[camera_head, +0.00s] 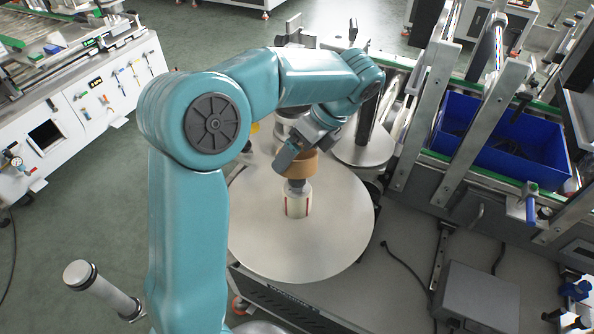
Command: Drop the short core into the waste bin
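A tan ring-shaped core (302,165) shows above a small bottle with a white body (297,205), at my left gripper (296,153). The gripper reaches down from the teal arm, and a grey-blue finger overlaps the core's left side. The other finger is not clear, so I cannot tell whether the gripper is shut on the core. I also cannot tell whether the core touches the bottle. A blue bin (548,178) with dark contents sits at the right; no other waste bin is clear to me. My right gripper is not in view.
The bottle stands on a large round grey plate (335,245), mostly bare. A smaller round plate (367,150) with a dark post stands behind it. Slanted metal frame bars (425,110) stand before the blue bin. A grey box (478,298) is at lower right.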

